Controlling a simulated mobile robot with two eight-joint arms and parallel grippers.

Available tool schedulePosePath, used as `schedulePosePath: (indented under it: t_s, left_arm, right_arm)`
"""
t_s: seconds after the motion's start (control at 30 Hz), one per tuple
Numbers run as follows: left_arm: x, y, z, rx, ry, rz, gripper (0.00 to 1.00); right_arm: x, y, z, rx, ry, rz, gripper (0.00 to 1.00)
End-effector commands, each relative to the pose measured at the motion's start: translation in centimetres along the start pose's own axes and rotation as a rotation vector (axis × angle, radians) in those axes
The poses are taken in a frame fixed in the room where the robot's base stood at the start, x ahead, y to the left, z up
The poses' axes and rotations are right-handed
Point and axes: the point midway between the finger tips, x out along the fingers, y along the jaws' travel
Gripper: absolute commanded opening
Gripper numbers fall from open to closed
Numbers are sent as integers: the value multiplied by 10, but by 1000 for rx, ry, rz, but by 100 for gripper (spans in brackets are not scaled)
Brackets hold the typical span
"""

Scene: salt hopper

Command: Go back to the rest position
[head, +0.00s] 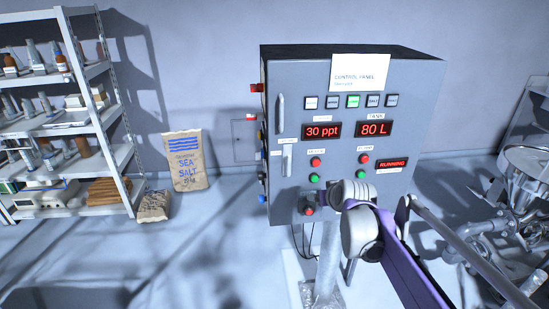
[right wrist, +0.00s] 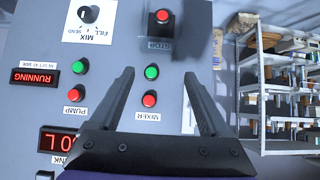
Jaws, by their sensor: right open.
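My right arm reaches in from the lower right in the head view. Its gripper (right wrist: 157,75) is open and empty in the right wrist view, in front of the grey control panel (head: 275,200). That view is upside down. Between the fingers show the green mixer button (right wrist: 152,72) and red mixer button (right wrist: 149,98). I cannot tell the gap to the panel. In the head view my wrist covers part of the panel's lower right. The red stop button (head: 309,211) shows left of it. My left gripper is in neither view.
The panel's displays (head: 322,131) read 30 ppt and 80 L, and a small one (head: 392,164) reads RUNNING. A sea salt sack (head: 187,160) leans at the wall, near a loaded shelf (head: 120,150). A metal hopper (head: 530,165) stands at right. Open floor lies front left.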

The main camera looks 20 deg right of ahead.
Motion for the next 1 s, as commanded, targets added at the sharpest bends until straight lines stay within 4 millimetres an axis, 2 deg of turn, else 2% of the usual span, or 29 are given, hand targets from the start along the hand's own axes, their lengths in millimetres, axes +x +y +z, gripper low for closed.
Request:
schedulePosePath:
  t_s: [0.17,0.27,0.37,0.5,0.6,0.7,0.83,1.0]
  left_arm:
    - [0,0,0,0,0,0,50]
    - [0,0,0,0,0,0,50]
    - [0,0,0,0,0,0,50]
    - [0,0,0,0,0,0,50]
    - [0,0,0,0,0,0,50]
    - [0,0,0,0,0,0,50]
    - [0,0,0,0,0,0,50]
    - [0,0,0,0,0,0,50]
  right_arm:
    - [-6,-9,8,-6,-12,-10,80]
    - [-22,-34,34,-24,-48,-39,80]
    - [-49,-67,79,-54,-108,-78,80]
    - [-87,-103,157,-104,-205,-124,80]
    - [-107,-116,208,-137,-263,-143,80]
    - [-120,-122,246,-161,-305,-152,80]
    - [-128,-124,273,-178,-334,-155,80]
    - [-130,-124,280,-180,-343,-154,80]
